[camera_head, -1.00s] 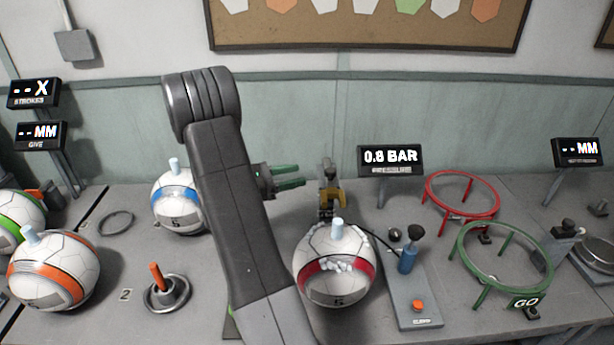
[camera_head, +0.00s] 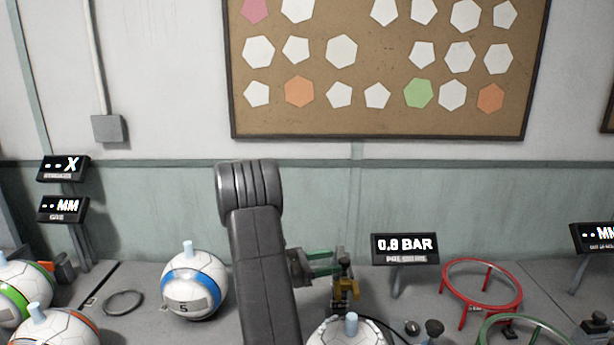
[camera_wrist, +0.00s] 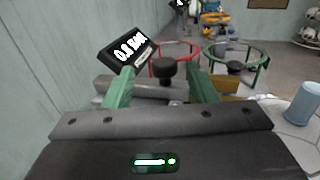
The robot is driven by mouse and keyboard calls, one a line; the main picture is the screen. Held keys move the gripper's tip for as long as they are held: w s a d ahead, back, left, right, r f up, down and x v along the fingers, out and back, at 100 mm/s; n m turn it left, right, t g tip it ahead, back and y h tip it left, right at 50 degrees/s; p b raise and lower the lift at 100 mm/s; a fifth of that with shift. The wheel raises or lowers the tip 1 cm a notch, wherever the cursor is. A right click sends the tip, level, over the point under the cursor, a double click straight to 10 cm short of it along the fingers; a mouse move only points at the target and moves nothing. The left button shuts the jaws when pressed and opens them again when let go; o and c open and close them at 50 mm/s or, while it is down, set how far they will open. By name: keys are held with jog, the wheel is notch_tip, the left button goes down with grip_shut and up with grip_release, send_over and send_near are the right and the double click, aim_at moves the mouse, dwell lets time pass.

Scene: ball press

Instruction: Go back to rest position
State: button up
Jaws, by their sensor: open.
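My gripper (camera_head: 325,262) is raised over the bench near the wall, its green fingers pointing right in the head view. In the wrist view my gripper (camera_wrist: 160,88) has its two green fingers apart with nothing held between them. A dark knob on a grey piece shows beyond the fingers.
A 0.8 BAR display (camera_head: 404,248) stands just right of my gripper. Yellow and black hardware (camera_head: 344,286) is close below the fingers. Red ring stand (camera_head: 483,283) and green ring stand (camera_head: 525,328) are further right. A blue-banded ball (camera_head: 194,284) stands left of my arm.

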jog(key=p+x, duration=0.1)
jog(key=x, duration=0.6)
dwell(0.3)
